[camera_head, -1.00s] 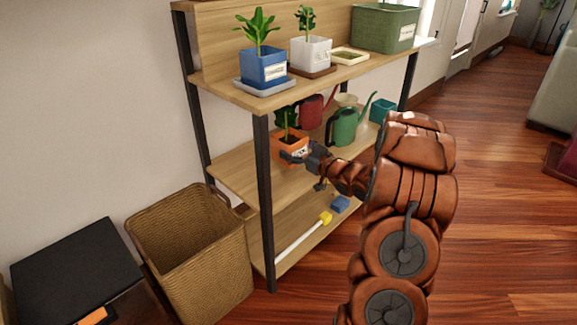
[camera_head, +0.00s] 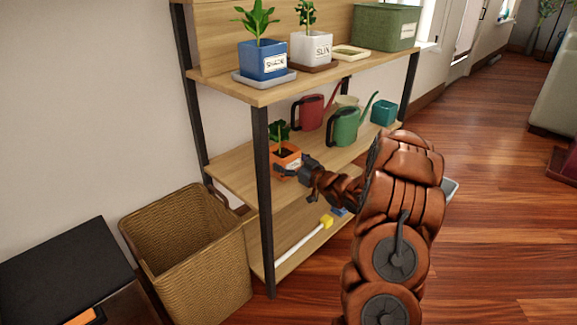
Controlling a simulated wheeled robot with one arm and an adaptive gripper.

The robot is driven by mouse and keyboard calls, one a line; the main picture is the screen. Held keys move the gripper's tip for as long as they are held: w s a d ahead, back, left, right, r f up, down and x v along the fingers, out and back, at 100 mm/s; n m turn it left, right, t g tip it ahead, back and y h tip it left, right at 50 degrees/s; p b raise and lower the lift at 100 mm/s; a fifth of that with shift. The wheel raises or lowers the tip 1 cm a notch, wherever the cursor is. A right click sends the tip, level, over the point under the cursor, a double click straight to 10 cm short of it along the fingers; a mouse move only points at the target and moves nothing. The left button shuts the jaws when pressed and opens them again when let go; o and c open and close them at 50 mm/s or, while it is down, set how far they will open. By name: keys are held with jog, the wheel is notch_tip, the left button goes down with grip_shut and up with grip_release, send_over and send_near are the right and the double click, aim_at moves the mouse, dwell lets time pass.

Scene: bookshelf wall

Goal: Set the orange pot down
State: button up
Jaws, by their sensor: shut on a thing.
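The orange pot (camera_head: 286,157) holds a green plant and has a white label. It is at the left part of the middle shelf (camera_head: 232,166), just behind the front left post. My gripper (camera_head: 294,169) is shut on the orange pot from the front right. The pot looks upright and low over the shelf board. I cannot tell whether its base touches the board, as the gripper hides part of it.
The red can (camera_head: 311,113), green can (camera_head: 344,127) and teal pot (camera_head: 383,112) stand further right on this shelf. The dark front post (camera_head: 263,190) is close by. Above are the blue pot (camera_head: 263,61) and white pot (camera_head: 311,48). A wicker basket (camera_head: 190,255) stands at left.

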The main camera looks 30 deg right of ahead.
jog(key=o, duration=1.3)
jog(key=shift+s+r, duration=0.1)
jog(key=shift+s, duration=0.05)
jog(key=shift+s+d, duration=0.15)
jog(key=shift+s, duration=0.2)
jog(key=p+v, duration=0.3)
jog(key=v, duration=0.8)
jog(key=shift+p, duration=0.3)
